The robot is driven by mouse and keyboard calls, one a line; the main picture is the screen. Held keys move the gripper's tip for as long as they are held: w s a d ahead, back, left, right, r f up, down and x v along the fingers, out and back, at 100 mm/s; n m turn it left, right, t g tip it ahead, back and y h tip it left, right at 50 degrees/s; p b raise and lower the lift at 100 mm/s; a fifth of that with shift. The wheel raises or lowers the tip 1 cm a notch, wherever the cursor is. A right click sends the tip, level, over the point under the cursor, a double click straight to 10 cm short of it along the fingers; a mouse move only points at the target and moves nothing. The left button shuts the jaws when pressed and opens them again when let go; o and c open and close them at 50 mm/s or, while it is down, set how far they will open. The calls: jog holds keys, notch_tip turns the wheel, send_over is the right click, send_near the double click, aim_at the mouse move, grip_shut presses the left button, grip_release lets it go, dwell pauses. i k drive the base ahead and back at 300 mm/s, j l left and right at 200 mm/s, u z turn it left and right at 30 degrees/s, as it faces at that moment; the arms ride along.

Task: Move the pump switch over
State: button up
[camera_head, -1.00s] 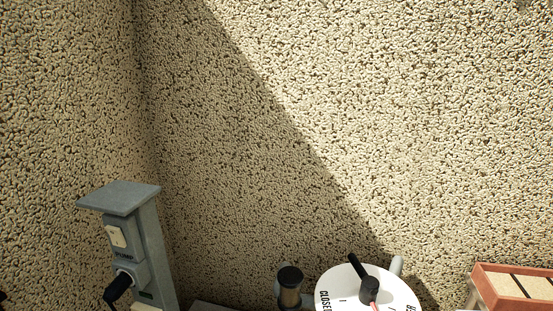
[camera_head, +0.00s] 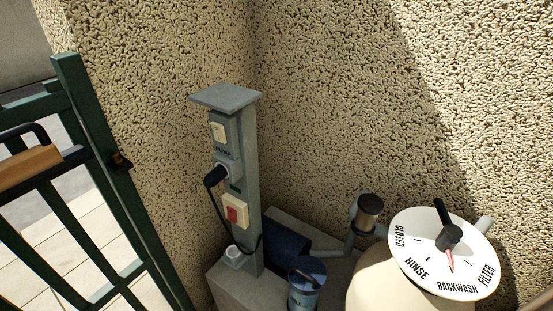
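A grey post (camera_head: 248,190) with a flat cap stands in the corner of the walls, left of centre in the head view. A small cream switch plate (camera_head: 218,131) sits near its top. Below it is a grey socket with a black plug (camera_head: 215,176) and hanging cable. Lower still is a cream box with a red switch (camera_head: 235,213). I cannot tell which way either switch is set, and I cannot read a pump label now. My gripper is not in view.
A white valve dial (camera_head: 410,225) with a black handle and words such as RINSE and FILTER is at the lower right. A blue pump body (camera_head: 284,243) and pipes lie beside the post. A dark green gate (camera_head: 95,140) stands at the left.

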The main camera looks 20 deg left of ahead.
aim_at(232, 214)
jog(key=i+j+u, duration=0.2)
jog(key=j, duration=0.2)
jog(key=i+j+u, duration=0.2)
jog(key=j, duration=0.15)
jog(key=i+j+u, duration=0.2)
jog(key=i+j, duration=0.05)
jog(key=j, duration=0.1)
